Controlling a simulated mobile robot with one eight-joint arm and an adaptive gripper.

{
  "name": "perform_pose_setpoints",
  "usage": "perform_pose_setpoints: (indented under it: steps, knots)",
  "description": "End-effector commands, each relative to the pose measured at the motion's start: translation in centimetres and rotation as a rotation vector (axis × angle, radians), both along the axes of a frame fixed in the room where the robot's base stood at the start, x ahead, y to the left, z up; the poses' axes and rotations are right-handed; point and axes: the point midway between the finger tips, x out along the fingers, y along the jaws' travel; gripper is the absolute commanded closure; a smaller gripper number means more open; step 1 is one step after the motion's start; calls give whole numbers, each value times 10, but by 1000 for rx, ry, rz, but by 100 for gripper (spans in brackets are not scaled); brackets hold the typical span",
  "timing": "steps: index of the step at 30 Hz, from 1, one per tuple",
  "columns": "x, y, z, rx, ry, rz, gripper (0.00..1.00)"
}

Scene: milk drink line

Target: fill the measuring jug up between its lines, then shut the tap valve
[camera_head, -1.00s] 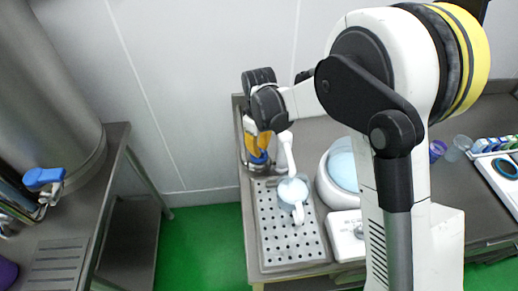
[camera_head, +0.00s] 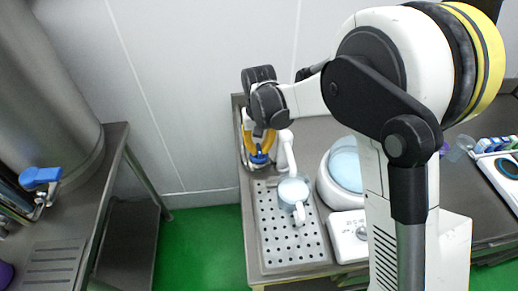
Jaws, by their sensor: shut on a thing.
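The measuring jug (camera_head: 293,189), pale and blue-tinted with a white handle, stands on a perforated metal drip tray (camera_head: 274,252). Its handle points toward the near side. A white spout (camera_head: 287,151) comes down to the jug's far side. The jug's lines and its fill level are too small to read. My gripper (camera_head: 259,151) is behind and left of the jug, low beside the spout, partly hidden by my black wrist. A blue part, seemingly the tap valve (camera_head: 259,159), shows at its tips, and the gripper seems shut on it.
A white machine with a pale blue bowl (camera_head: 344,167) stands right of the tray. A steel tank (camera_head: 45,80) and a blue lever (camera_head: 41,177) are at the left. Cups and a rack (camera_head: 494,144) are at the right. Green floor separates the two tables.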

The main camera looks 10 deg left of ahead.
Motion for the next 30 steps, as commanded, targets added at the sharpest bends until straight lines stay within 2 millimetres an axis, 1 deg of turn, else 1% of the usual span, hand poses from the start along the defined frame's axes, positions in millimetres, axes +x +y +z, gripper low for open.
perform_pose_setpoints:
  steps: [7,20,21,22,23,30]
  knots:
    - [0,0,0,0,1,-56,100]
    - [0,0,0,0,1,-64,100]
    - [0,0,0,0,1,-64,81]
    - [0,0,0,0,1,-64,71]
    - [0,0,0,0,0,-64,67]
    - [0,0,0,0,0,-63,67]
